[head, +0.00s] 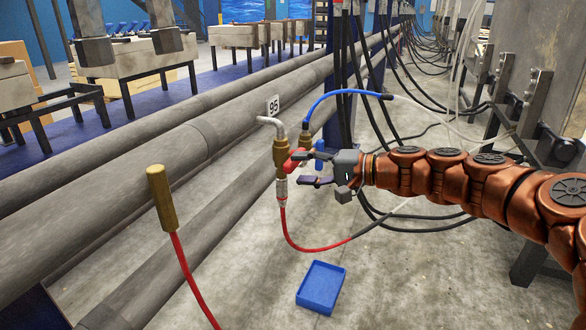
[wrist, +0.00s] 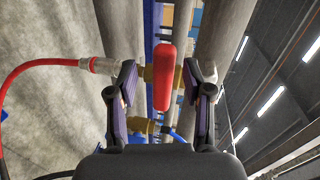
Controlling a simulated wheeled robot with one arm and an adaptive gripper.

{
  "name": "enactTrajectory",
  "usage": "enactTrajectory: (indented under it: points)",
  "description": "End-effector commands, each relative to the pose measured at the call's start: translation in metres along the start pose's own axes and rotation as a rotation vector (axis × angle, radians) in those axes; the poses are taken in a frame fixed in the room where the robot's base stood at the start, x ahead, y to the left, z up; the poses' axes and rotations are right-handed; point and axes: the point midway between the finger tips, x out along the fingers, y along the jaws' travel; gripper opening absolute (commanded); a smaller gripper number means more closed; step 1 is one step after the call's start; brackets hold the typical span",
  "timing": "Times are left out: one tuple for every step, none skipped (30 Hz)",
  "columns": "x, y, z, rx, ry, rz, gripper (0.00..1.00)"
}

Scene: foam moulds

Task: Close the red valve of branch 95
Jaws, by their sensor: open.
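The red valve handle (head: 298,157) sits on a brass valve body (head: 281,152) below the white label reading 95 (head: 273,105). A red hose (head: 284,220) hangs from the fitting under it. My gripper (head: 301,169) reaches in from the right, its fingers at the handle. In the wrist view the red handle (wrist: 165,77) stands lengthwise between my two spread fingers, with a gap visible on both sides. My gripper is open. In the head view my fingers partly hide the handle.
A blue handle (head: 319,155) and a blue hose (head: 345,93) are close behind my gripper. A brass-ended wand (head: 162,198) on a red hose stands at the left front. A blue tray (head: 321,287) lies on the floor. Large grey pipes (head: 190,150) run behind the valve.

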Motion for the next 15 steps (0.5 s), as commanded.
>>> enactTrajectory:
  points:
    - [-0.01, -0.001, -0.001, -0.001, 0.004, -0.001, 0.51]
    - [-0.015, -0.001, -0.001, 0.0, 0.003, -0.002, 0.51]
    - [-0.021, -0.001, 0.0, 0.0, 0.001, -0.002, 0.51]
    - [-0.026, -0.001, 0.0, 0.0, 0.001, -0.001, 0.51]
    - [-0.032, -0.001, 0.0, 0.0, 0.002, -0.001, 0.51]
    - [-0.038, 0.0, 0.0, 0.0, 0.003, -0.001, 0.51]
    - [-0.043, 0.0, -0.001, 0.0, 0.004, -0.001, 0.51]
    - [-0.048, 0.0, -0.001, 0.0, 0.004, -0.001, 0.51]
    - [-0.053, 0.0, 0.0, 0.0, 0.002, -0.001, 0.51]
    - [-0.057, 0.0, 0.0, 0.0, 0.001, -0.001, 0.51]
    - [-0.061, 0.0, 0.0, 0.0, 0.0, -0.001, 0.51]
    - [-0.066, 0.0, 0.001, -0.001, -0.001, 0.0, 0.51]
    - [-0.069, 0.0, 0.001, -0.001, -0.001, 0.0, 0.51]
    - [-0.072, 0.001, 0.0, -0.001, 0.0, 0.0, 0.51]
    - [-0.075, 0.001, 0.0, 0.0, 0.0, 0.001, 0.51]
